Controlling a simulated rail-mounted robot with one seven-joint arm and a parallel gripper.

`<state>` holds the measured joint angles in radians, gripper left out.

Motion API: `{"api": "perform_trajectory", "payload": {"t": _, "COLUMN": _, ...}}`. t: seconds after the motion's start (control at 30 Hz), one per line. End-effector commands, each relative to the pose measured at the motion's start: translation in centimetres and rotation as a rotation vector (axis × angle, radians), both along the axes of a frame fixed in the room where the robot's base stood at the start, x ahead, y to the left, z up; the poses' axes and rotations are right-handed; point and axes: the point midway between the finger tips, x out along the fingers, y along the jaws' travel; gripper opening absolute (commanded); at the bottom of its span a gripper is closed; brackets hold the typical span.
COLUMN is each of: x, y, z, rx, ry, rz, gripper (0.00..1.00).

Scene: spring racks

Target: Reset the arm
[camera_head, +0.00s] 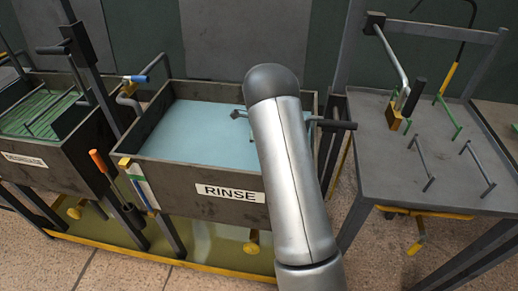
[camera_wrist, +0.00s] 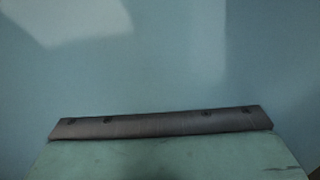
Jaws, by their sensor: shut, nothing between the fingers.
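My silver arm (camera_head: 290,170) rises in front of the rinse tank in the head view and hides part of its right side. My gripper is hidden there. In the wrist view, the dark front bar of my gripper (camera_wrist: 160,123) lies across the lower part, with a pale green rounded body below it. No gap shows along the bar and nothing is held. Pale blue liquid fills the view beyond it.
The rinse tank (camera_head: 185,190) holds pale blue liquid (camera_head: 200,130). A tank with green racks (camera_head: 40,115) stands at left. A grey table (camera_head: 385,150) at right has upright hooks, a padlock-like brass block (camera_head: 394,116) and thin rods. An orange-handled tool (camera_head: 100,163) hangs between the tanks.

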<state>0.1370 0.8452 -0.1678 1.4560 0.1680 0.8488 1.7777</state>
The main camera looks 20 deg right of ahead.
Motion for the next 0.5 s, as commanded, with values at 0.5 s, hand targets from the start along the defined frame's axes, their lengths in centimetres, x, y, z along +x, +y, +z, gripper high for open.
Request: {"api": "perform_trajectory", "payload": {"t": 0.5, "x": 0.1, "y": -0.1, "z": 9.8, "rx": -0.001, "ry": -0.003, "rz": -0.001, "gripper": 0.00}}
